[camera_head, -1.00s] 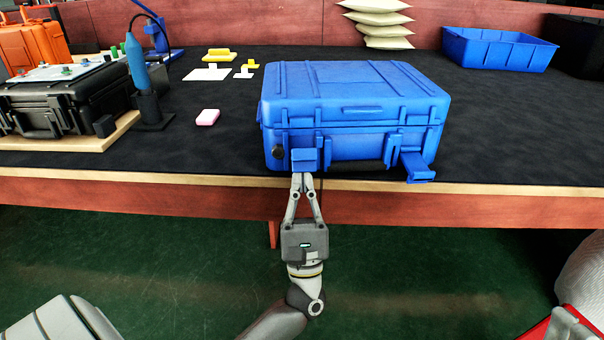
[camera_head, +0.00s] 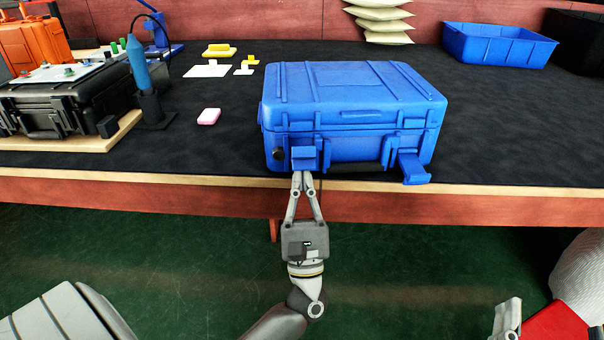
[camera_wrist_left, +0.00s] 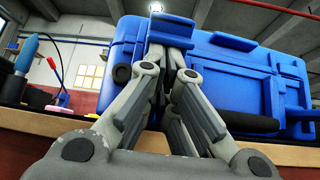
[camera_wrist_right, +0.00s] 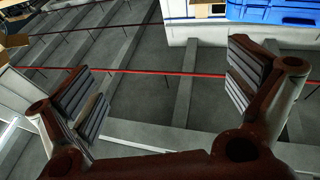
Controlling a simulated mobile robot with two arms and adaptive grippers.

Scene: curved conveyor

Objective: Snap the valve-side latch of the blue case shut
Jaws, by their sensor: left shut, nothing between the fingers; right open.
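The blue case (camera_head: 350,95) stands closed-lidded near the bench's front edge. A round black valve (camera_head: 279,154) is on its front left. The valve-side latch (camera_head: 304,154) is right beside the valve and seems to stand out a little from the front; the fingers partly hide it. The other latch (camera_head: 412,168) hangs swung outward at the right. My left gripper (camera_head: 303,176) is shut and empty, its tips at the valve-side latch's lower part; contact is unclear. The left wrist view shows the fingertips (camera_wrist_left: 172,35) against this latch. My right gripper (camera_wrist_right: 165,85) is open and empty, low right, away from the case.
A black case (camera_head: 60,105) and a blue tool in a stand (camera_head: 150,110) are farther left. A blue bin (camera_head: 498,46) stands at the back right. The bench (camera_head: 520,130) right of the case is clear.

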